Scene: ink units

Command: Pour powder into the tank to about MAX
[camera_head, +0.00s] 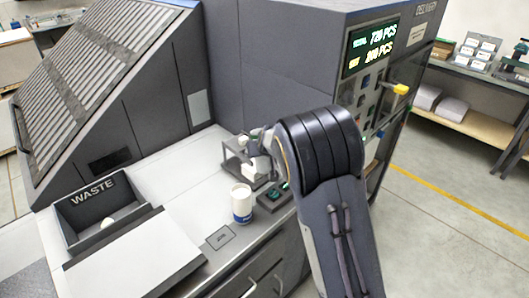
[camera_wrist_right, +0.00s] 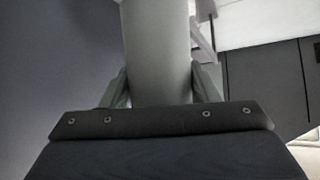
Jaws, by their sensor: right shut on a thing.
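My right gripper (camera_wrist_right: 160,88) is shut on a pale grey cylindrical container (camera_wrist_right: 155,45). In the head view my right arm reaches over the counter, and the gripper (camera_head: 262,148) is mostly hidden behind my wrist. The held container is hard to make out there. A clear box-like tank (camera_head: 236,163) stands on the counter below and beside the gripper. Its powder level and MAX mark are too small to read. No powder stream can be seen. My left gripper is not in view.
A white cup with a blue label (camera_head: 242,207) stands on the counter beside a small dark device (camera_head: 273,195). A WASTE bin (camera_head: 78,222) holds a small white round thing (camera_head: 107,222). The grey machine (camera_head: 270,60) rises behind. Open counter (camera_head: 180,190) lies left of the cup.

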